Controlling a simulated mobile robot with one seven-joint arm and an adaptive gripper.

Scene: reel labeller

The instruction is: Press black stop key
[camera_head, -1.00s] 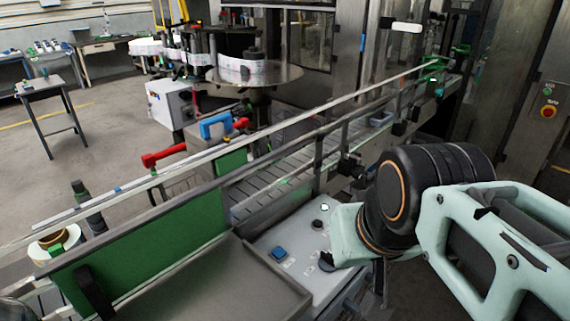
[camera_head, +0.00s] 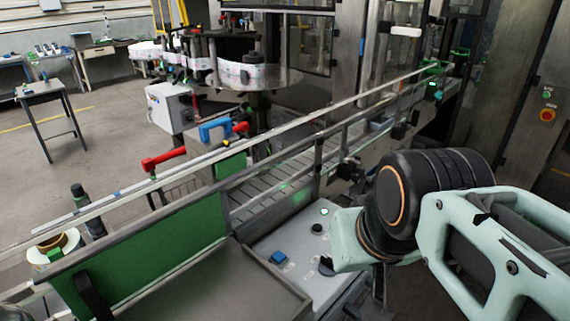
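The light grey control panel (camera_head: 300,283) lies beside the conveyor, at the lower middle. It carries a blue key (camera_head: 279,257), a small black knob or key (camera_head: 317,228) and a small round lamp or button (camera_head: 324,211) that glows pale green. Another dark rounded part (camera_head: 326,266) shows at the panel's right, partly behind my pale green wrist link; I cannot tell whether it is a key or part of my gripper. My wrist hangs over the panel's right edge. My gripper's fingers cannot be made out, so neither their opening nor any contact with a key can be seen.
A metal tray (camera_head: 215,285) and a green guard plate (camera_head: 150,262) border the panel on the left. Conveyor rails (camera_head: 270,150) run diagonally behind it. Red and blue clamp handles (camera_head: 213,130) stick up beyond. A red emergency button (camera_head: 547,115) is at far right.

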